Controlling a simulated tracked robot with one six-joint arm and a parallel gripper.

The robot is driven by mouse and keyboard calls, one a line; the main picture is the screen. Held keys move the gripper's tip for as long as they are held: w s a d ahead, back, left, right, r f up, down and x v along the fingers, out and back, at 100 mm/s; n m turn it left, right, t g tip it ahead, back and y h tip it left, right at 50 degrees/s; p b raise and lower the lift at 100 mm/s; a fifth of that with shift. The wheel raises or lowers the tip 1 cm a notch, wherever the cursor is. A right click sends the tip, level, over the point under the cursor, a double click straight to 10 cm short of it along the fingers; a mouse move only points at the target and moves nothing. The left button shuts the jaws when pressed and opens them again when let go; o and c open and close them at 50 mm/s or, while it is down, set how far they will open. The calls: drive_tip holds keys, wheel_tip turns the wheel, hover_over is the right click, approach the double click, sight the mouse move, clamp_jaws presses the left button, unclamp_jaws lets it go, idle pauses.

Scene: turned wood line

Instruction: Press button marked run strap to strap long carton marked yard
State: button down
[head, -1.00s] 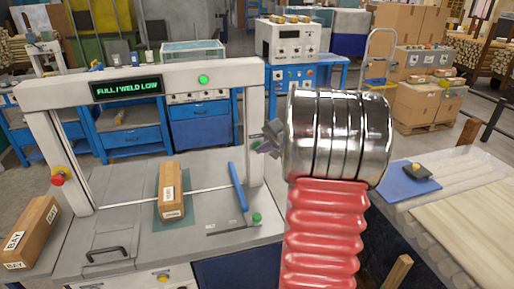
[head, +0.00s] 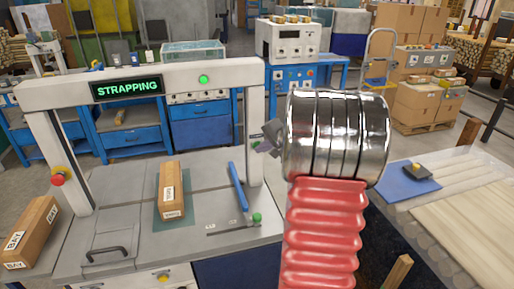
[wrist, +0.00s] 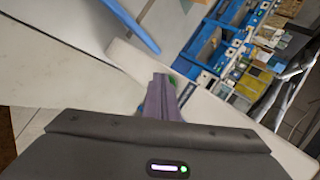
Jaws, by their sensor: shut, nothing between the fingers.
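A long brown carton (head: 171,187) lies on the bed of the strapping machine (head: 130,228), under its arch; its labels are too small to read surely. The arch display (head: 127,87) reads "STRAPPING" in green. The button's marking cannot be read, and contact cannot be told.
Another carton (head: 31,232), marked "BAY", lies at the machine's left. A red button (head: 57,179) is on the left post. A blue bar (head: 238,187) and a green knob (head: 257,218) are on the bed's right. Boards (head: 460,205) lie at the far right.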

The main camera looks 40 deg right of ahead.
drive_tip(key=shift+s+a, duration=0.35)
drive_tip(key=shift+s, duration=0.3)
drive_tip(key=s+a, duration=0.1)
drive_tip(key=s, duration=0.1)
drive_tip(key=s+a, duration=0.1)
drive_tip(key=s, duration=0.1)
drive_tip(key=shift+s+a, duration=0.2)
idle(0.4)
drive_tip(key=shift+a, duration=0.1)
idle(0.7)
drive_tip(key=s+a+f+n+g+y, duration=0.1)
drive_tip(key=s+a+f+n+g, duration=0.2)
drive_tip(key=a, duration=0.6)
drive_tip(key=s+a+n+g+y, duration=0.1)
drive_tip(key=s+a+n+g, duration=0.1)
drive_tip(key=s+a, duration=0.5)
drive_tip(key=s+a+r+n, duration=0.2)
drive_tip(key=a+n, duration=0.2)
drive_tip(key=a, duration=0.4)
drive_tip(key=s+a+r+n, duration=0.2)
drive_tip(key=a+n, duration=0.2)
drive_tip(key=a, duration=0.4)
drive_tip(key=s+a+r+n+h, duration=0.1)
drive_tip(key=s+a+r+n, duration=0.2)
drive_tip(key=a, duration=0.5)
drive_tip(key=shift+a+n+t, duration=0.35)
drive_tip(key=shift+n+t, duration=0.05)
